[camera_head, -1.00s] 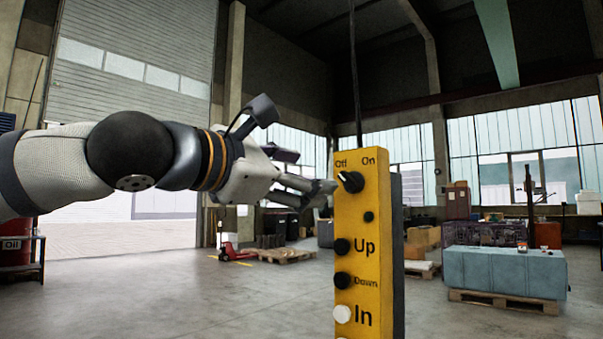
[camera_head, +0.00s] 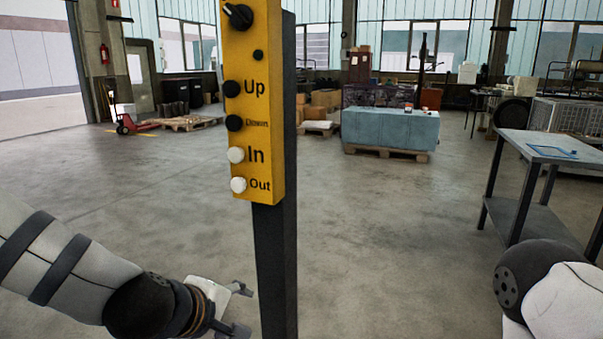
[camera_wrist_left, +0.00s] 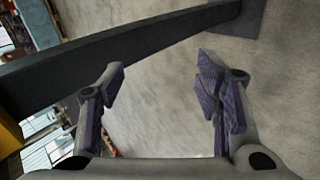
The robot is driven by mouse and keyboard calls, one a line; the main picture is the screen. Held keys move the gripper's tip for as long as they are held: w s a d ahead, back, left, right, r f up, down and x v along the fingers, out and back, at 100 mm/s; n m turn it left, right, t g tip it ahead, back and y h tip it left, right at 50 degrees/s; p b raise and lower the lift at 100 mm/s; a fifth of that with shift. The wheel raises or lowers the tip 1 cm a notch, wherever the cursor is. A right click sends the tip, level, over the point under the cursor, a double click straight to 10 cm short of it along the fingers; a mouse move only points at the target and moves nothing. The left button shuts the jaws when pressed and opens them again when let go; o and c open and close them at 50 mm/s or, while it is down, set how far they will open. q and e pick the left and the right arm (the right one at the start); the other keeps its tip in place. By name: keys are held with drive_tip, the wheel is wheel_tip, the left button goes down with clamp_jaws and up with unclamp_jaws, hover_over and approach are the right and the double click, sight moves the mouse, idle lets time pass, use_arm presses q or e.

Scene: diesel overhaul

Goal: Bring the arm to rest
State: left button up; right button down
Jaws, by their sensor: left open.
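My left gripper (camera_head: 242,310) is low at the bottom of the head view, left of the dark post (camera_head: 276,260) that carries the yellow control box (camera_head: 252,110). It is well below the box and its knob (camera_head: 238,16). In the left wrist view, the two fingers of my left gripper (camera_wrist_left: 160,90) stand wide apart with nothing between them. The dark post (camera_wrist_left: 140,50) crosses behind the fingers there. The head view does not show clearly whether the gripper touches the post. My right arm (camera_head: 560,295) shows only in part at the lower right; its gripper is out of view.
A grey metal table (camera_head: 550,147) stands at the right, behind my right arm. A blue-covered block (camera_head: 390,132) on a pallet stands further back. A red pallet truck (camera_head: 130,124) is at the far left. The concrete floor between is open.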

use_arm(q)
drive_tip(key=s+a+f+m+g+y, duration=0.1)
drive_tip(key=s+a+f+m+g, duration=0.2)
drive_tip(key=s+f, duration=0.95)
drive_tip(key=s+a+f+m+g, duration=0.2)
drive_tip(key=s+f+m, duration=0.1)
drive_tip(key=s, duration=0.5)
drive_tip(key=s+a+f+m+g+y, duration=0.1)
drive_tip(key=s+a+f+m+g, duration=0.1)
drive_tip(key=s, duration=0.5)
drive_tip(key=s+a+f+m+g+y, duration=0.1)
drive_tip(key=s+a+f+m+g, duration=0.1)
drive_tip(key=s, duration=0.6)
wheel_tip(320, 180, down, 3)
drive_tip(key=shift+s+a+f+m, duration=0.1)
drive_tip(key=shift+s+a+m, duration=0.2)
drive_tip(key=shift+a+m, duration=0.75)
drive_tip(key=shift+d, duration=0.2)
